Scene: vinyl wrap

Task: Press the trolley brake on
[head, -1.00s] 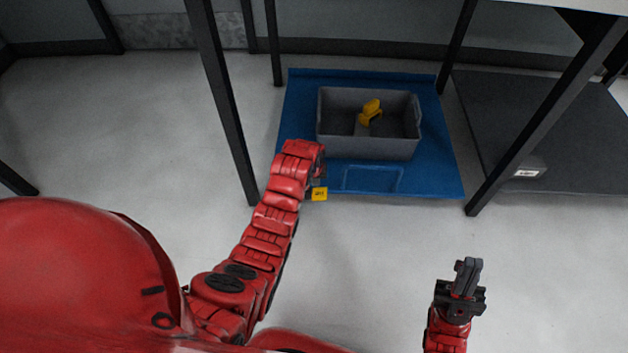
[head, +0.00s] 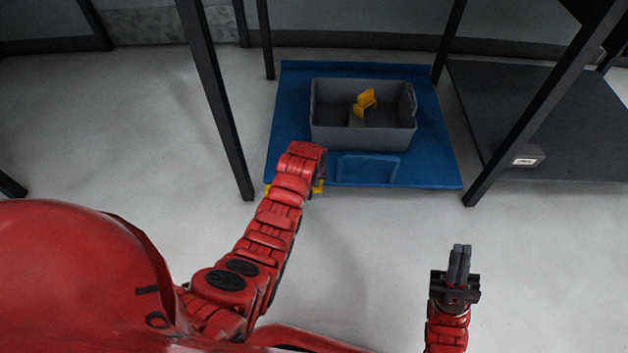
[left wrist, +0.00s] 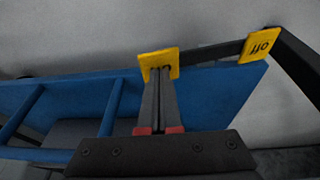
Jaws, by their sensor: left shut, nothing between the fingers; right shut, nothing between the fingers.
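The blue trolley (head: 430,172) stands on the floor under the table. Two yellow brake tabs are at its near edge: one (head: 267,189) peeks out left of my left wrist, the other (head: 319,187) right of it. In the left wrist view, my left gripper (left wrist: 160,77) is shut and empty, its fingertips at one yellow tab (left wrist: 158,64); I cannot tell if they touch. The tab marked "off" (left wrist: 262,45) is to the right. In the head view my left wrist hides these fingertips. My right gripper (head: 460,262) is shut and empty above open floor.
A grey crate (head: 363,139) holding a yellow item (head: 364,102) sits on the trolley. Black table legs (head: 217,100) stand left and right of the trolley. A dark platform (head: 560,120) lies to the right. The near floor is clear.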

